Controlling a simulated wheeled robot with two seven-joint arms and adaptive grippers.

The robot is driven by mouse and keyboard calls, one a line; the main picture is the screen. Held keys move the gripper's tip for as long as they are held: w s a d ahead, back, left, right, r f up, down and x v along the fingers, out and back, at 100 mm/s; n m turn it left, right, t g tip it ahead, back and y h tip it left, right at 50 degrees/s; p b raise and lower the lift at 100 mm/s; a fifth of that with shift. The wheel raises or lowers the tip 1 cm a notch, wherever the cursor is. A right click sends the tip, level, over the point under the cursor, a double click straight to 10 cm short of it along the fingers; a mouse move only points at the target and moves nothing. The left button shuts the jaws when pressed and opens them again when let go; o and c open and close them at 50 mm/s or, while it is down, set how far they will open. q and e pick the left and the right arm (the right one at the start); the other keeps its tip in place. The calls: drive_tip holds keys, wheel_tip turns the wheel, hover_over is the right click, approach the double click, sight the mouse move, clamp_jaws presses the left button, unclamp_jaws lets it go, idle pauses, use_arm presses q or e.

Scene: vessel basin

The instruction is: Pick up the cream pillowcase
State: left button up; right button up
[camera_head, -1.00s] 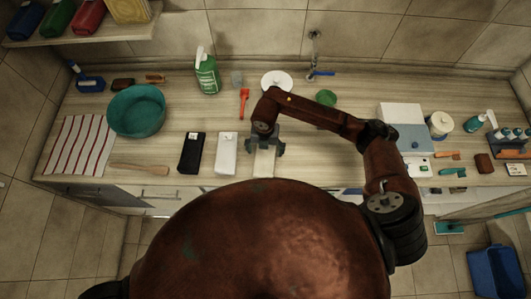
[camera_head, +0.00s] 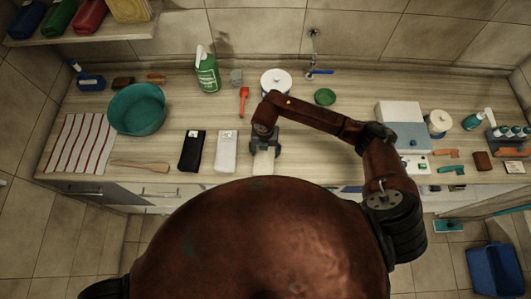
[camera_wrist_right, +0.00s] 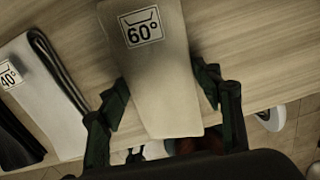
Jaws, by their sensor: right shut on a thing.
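The cream pillowcase (camera_head: 264,161) is a folded, narrow cloth on the wooden counter, partly hidden under my right gripper in the head view. In the right wrist view the pillowcase (camera_wrist_right: 160,85) bears a "60°" label near its far end. My right gripper (camera_head: 265,146) is down at the counter, shut on the pillowcase, with one finger along each long side. Its fingers (camera_wrist_right: 163,97) also show in the right wrist view. The pillowcase appears to lie on the counter. My left gripper is not in view.
A white folded cloth (camera_head: 227,150) with a "40°" label and a black one (camera_head: 192,151) lie left of the pillowcase. A teal basin (camera_head: 137,109) and striped cloth (camera_head: 80,143) are farther left. A white pot (camera_head: 276,84) and green dish (camera_head: 325,97) stand behind.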

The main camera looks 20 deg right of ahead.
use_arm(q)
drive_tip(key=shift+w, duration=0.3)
use_arm(e)
drive_tip(key=c, duration=0.3)
drive_tip(key=shift+r, duration=0.15)
